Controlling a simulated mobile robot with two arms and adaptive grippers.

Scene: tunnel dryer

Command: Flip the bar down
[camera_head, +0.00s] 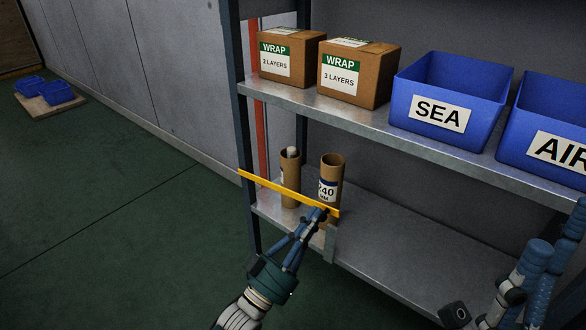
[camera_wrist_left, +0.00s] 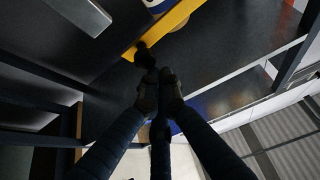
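The yellow bar (camera_head: 285,192) runs across the front of the lower shelf bay, before two cardboard tubes. It slopes down to the right in the head view. My left gripper (camera_head: 322,212) is at the bar's right end, fingers pointing at it. In the left wrist view the left gripper's fingertips (camera_wrist_left: 160,82) are drawn together with nothing visible between them. The yellow bar (camera_wrist_left: 168,28) is just beyond them, with a dark knob-like piece at its end. Whether the fingers touch the bar cannot be told. Part of my right gripper (camera_head: 535,270) shows at lower right.
The tubes (camera_head: 330,180) stand upright on the lower shelf (camera_head: 390,245). The upper shelf holds two WRAP boxes (camera_head: 357,75) and blue bins marked SEA (camera_head: 460,85) and AIR (camera_head: 545,115). A shelf post (camera_head: 245,140) stands left of the tubes.

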